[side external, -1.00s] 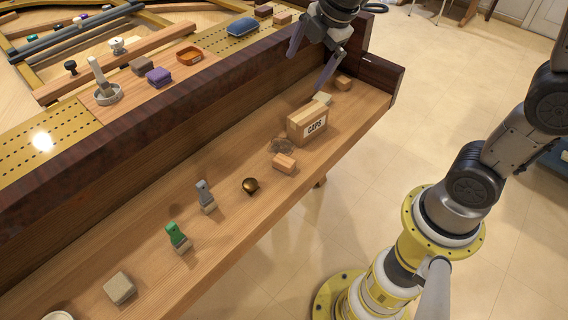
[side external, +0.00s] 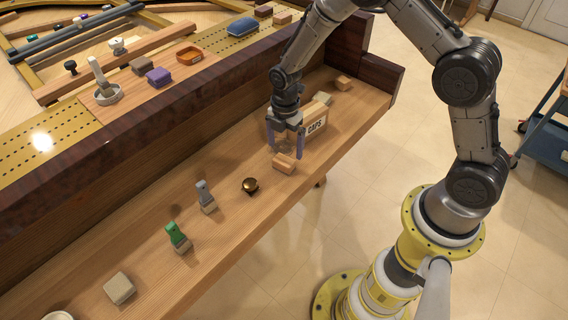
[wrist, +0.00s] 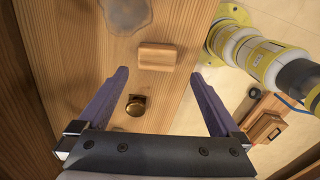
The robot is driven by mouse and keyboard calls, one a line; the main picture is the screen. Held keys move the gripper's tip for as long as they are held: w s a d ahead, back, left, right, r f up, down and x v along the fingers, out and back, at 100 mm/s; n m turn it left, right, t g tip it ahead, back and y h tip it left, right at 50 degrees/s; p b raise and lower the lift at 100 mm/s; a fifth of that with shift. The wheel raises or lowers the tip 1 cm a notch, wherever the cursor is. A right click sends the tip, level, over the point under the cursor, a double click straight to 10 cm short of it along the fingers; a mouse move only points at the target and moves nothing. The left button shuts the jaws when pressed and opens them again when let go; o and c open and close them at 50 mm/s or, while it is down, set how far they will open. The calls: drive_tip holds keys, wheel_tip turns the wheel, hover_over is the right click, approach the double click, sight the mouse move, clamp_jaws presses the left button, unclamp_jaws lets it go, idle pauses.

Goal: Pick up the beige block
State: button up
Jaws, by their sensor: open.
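A small light tan block (side external: 284,163) lies on the wooden ledge, near its front edge. It also shows in the wrist view (wrist: 157,57), just beyond the fingertips and lined up between them. My gripper (side external: 286,152) is open and empty above the ledge, with its purple fingers pointing down close to this block. A paler greyish-beige block (side external: 119,288) lies at the near left of the ledge. Another pale block (side external: 322,98) and a tan block (side external: 344,83) lie toward the far end. I cannot tell which of them the name beige fits best.
A box marked CAPS (side external: 316,122) stands just behind my gripper. A brass knob (side external: 250,186) sits near the tan block, also in the wrist view (wrist: 136,106). A grey stamp (side external: 205,196) and a green stamp (side external: 178,237) stand farther left. A dark wooden wall backs the ledge.

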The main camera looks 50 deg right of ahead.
sight(284, 160)
drive_tip(key=shift+w+d+f, duration=0.1)
drive_tip(key=shift+w+f, duration=0.05)
drive_tip(key=shift+f, duration=1.75)
drive_tip(key=shift+w+f, duration=0.15)
drive_tip(key=shift+f, duration=1.7)
drive_tip(key=c, duration=1.3)
drive_tip(key=shift+o, duration=0.2)
drive_tip(key=shift+r, duration=0.1)
